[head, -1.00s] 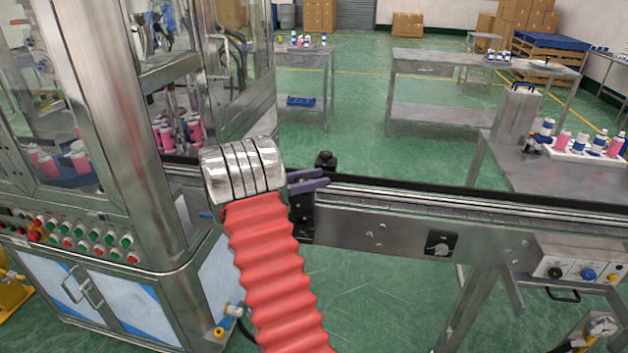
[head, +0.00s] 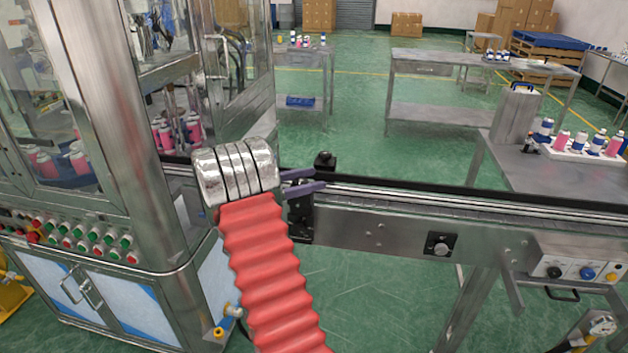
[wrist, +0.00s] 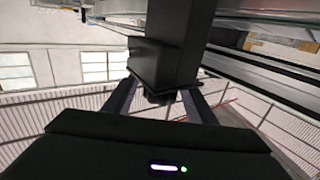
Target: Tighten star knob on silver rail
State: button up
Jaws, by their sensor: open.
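The silver rail (head: 470,206) runs from the machine to the right. A black knob (head: 325,160) stands on a dark bracket at its left end; I cannot tell its star shape. My gripper (head: 320,180) is open at this end, its purple fingers pointing right, just below and in front of that knob in the picture. In the wrist view my gripper (wrist: 160,98) has its fingers on either side of a dark piece under a black block (wrist: 165,50). I cannot tell whether this piece is the star knob or whether the fingers touch it.
A glass-walled machine (head: 150,215) stands close on the left of my arm. A dial on a black plate (head: 440,244) and a control box (head: 580,268) are on the rail's front. A steel table (head: 560,180) with bottles stands behind right.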

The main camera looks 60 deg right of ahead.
jog(key=v, duration=1.2)
